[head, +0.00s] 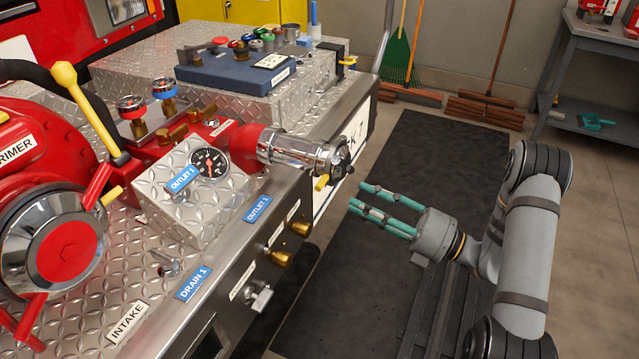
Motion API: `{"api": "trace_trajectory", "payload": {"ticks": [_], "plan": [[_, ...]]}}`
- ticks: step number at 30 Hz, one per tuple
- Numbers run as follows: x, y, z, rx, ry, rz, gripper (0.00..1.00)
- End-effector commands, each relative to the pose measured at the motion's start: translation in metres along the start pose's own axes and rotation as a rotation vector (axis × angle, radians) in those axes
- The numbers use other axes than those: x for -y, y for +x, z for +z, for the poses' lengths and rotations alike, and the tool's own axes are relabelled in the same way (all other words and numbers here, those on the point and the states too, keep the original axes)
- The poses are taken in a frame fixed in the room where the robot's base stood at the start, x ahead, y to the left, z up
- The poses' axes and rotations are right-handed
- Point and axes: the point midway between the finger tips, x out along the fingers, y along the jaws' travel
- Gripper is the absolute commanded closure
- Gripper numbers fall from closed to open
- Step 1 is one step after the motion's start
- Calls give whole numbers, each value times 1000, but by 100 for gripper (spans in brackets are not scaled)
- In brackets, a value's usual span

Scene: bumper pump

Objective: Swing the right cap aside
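A chrome outlet pipe (287,148) sticks out to the right from a red fitting above the bumper edge. A dark, lugged cap (339,160) sits at its right end, with a yellow tab (321,183) below it. The cap appears to cover the pipe's end. On the left is a large round chrome cap (66,251) with a red centre. My gripper (358,196) has green fingers, spread slightly apart with nothing visible between them. It is just right of and below the outlet cap, pointing left at it, and appears not to touch it.
The diamond-plate bumper carries a gauge (209,162), brass knobs (291,241) and a blue tray (232,69) of small parts. A dark mat (420,150) covers the floor below my gripper. A grey workbench (600,40) and brooms stand behind. Space around the gripper is free.

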Motion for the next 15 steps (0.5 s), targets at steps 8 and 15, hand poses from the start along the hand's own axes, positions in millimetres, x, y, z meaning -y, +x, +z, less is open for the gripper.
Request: {"api": "trace_trajectory", "payload": {"ticks": [8,15], "plan": [[0,42,-4,-14,10,-2,64],[0,83,-4,-12,7,-2,64]]}}
